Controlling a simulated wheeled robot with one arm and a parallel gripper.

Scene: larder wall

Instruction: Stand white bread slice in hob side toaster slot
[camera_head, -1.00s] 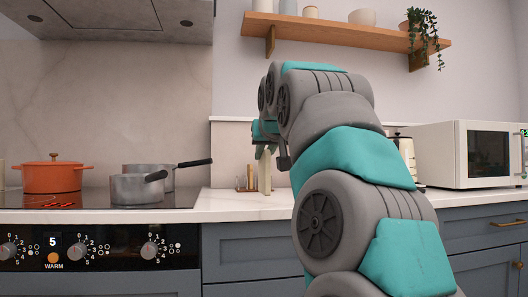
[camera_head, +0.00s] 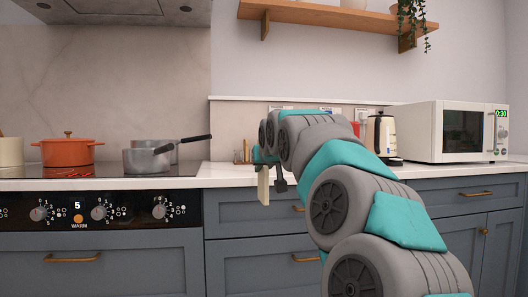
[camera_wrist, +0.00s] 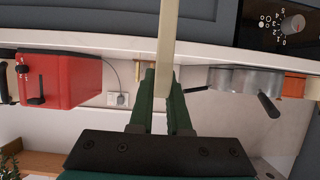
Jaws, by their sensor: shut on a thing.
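My gripper (camera_head: 264,162) is shut on a pale, thin white bread slice (camera_head: 263,186), which hangs upright below the jaws. In the head view the slice overlaps the counter's front edge and the drawer front. In the upside-down wrist view the slice (camera_wrist: 168,35) shows edge-on between the green fingers (camera_wrist: 161,88). A red toaster (camera_wrist: 60,82) with dark levers is on the left in the wrist view, apart from the slice. In the head view my arm hides most of it; only a small red part (camera_head: 356,128) shows. Its slots are not visible.
Two grey pans (camera_head: 147,160) and an orange pot (camera_head: 67,150) stand on the hob at left. A cream kettle (camera_head: 381,133) and white microwave (camera_head: 420,130) stand at right. A small wooden holder (camera_head: 242,154) is at the counter's back. A wall shelf (camera_head: 330,17) hangs above.

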